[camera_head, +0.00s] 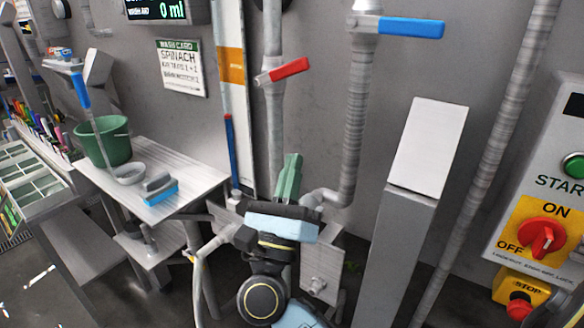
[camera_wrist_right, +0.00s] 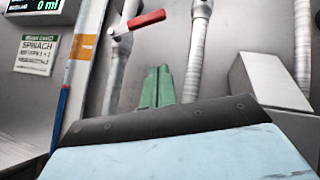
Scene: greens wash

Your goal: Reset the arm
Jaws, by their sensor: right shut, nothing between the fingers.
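My right gripper (camera_head: 292,160) stands upright near the middle of the head view, with its green fingers together and nothing between them. In the right wrist view its fingers (camera_wrist_right: 158,75) point up toward the wall and touch each other. My right arm comes up from the bottom of the head view behind it. The fingers are in front of the grey wall and pipes and look clear of them. My left gripper is not in view.
A red-handled valve (camera_head: 283,70) and a blue-handled valve (camera_head: 410,27) are on pipes above. A grey post (camera_head: 400,235) stands to the right, before a control panel (camera_head: 560,130). A steel table (camera_head: 190,172) at left holds a green bucket (camera_head: 104,142).

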